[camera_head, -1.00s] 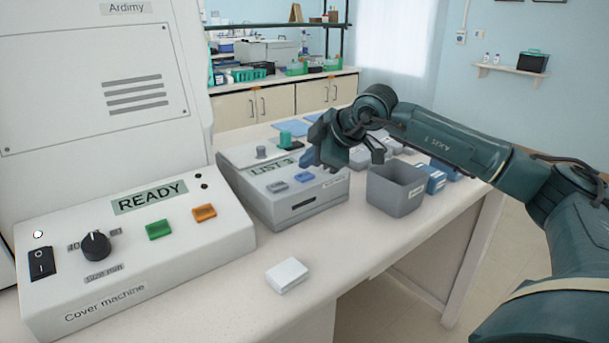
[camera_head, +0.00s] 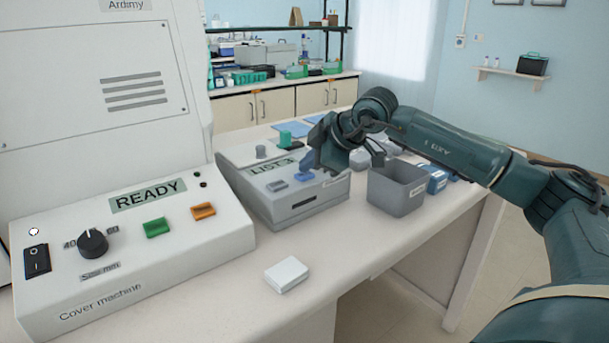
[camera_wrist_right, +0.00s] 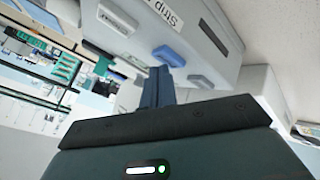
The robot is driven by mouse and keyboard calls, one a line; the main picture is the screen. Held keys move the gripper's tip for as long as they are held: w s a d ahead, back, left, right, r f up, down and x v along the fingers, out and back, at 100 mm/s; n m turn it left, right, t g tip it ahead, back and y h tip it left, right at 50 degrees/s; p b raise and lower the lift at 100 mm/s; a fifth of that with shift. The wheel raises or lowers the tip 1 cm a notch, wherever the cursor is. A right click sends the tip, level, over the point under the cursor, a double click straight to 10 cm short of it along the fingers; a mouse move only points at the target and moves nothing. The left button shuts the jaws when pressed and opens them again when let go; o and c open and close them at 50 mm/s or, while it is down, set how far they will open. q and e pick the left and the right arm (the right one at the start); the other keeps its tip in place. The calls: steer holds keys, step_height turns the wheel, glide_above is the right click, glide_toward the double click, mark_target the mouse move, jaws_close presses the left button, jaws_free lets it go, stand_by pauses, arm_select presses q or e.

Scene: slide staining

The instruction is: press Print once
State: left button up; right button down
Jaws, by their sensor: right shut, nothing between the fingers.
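The grey printer (camera_head: 265,208) stands on the bench with a front slot and a green display (camera_head: 272,165) reading LIST 3. My right gripper (camera_head: 307,163) is shut and empty, just above and behind the blue button. In the right wrist view its fingers (camera_wrist_right: 158,72) point at the blue button (camera_wrist_right: 168,56), very close; whether they touch it cannot be told. The grey button (camera_wrist_right: 201,81) lies to the right there. My left gripper is not in view.
A white cover machine (camera_head: 140,270) reading READY stands at left. A grey open bin (camera_head: 396,190) is right of the printer, beside blue boxes (camera_head: 437,182). A small white box (camera_head: 286,274) lies in front; the bench around it is clear.

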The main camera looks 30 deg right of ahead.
mark_target(310, 176)
steer(key=shift+f+b, duration=0.3)
stand_by(0.5)
steer(key=shift+r+p, duration=0.35)
steer(key=shift+r, duration=0.45)
steer(key=shift+r+p, duration=1.65)
steer(key=shift+r, duration=0.9)
steer(key=shift+f, duration=0.1)
